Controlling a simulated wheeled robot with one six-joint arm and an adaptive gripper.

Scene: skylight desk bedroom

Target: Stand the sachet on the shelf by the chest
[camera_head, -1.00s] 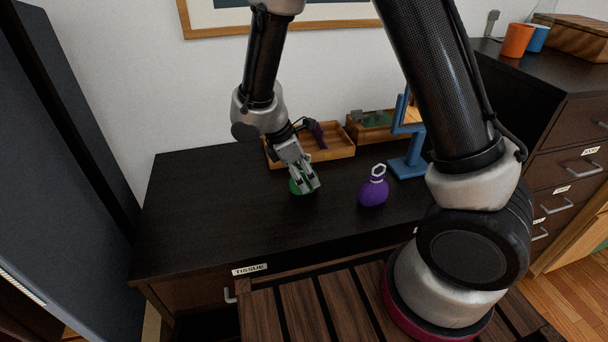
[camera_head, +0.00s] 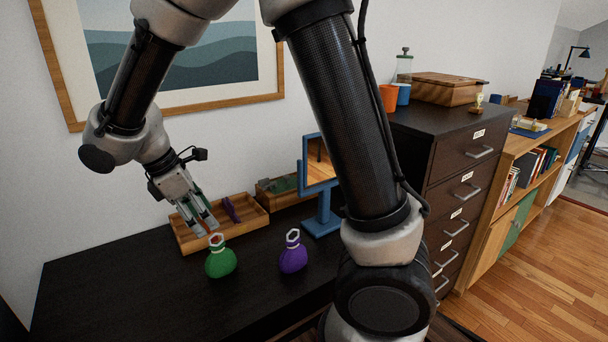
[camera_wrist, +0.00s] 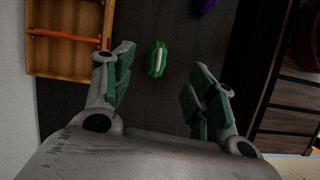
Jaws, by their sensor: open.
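Two round sachets with pale rings at their necks stand upright on the dark desk: a green sachet (camera_head: 221,261) and a purple sachet (camera_head: 293,258). My gripper (camera_head: 203,226) is open and empty, above and slightly left of the green sachet, apart from it. In the wrist view the green sachet (camera_wrist: 157,59) lies ahead between the spread fingers; a bit of the purple one (camera_wrist: 207,5) shows at the top edge. The dark chest (camera_head: 452,185) of labelled drawers stands right of the desk. The wooden shelf (camera_head: 508,222) with books stands beyond it, beside the chest.
A wooden tray (camera_head: 188,245) with a dark purple item lies behind the green sachet, with another wooden box beside it. A blue-framed mirror (camera_head: 322,222) stands behind the purple sachet. Cups and a wooden box (camera_head: 448,90) sit on the chest. The shelf top holds several objects.

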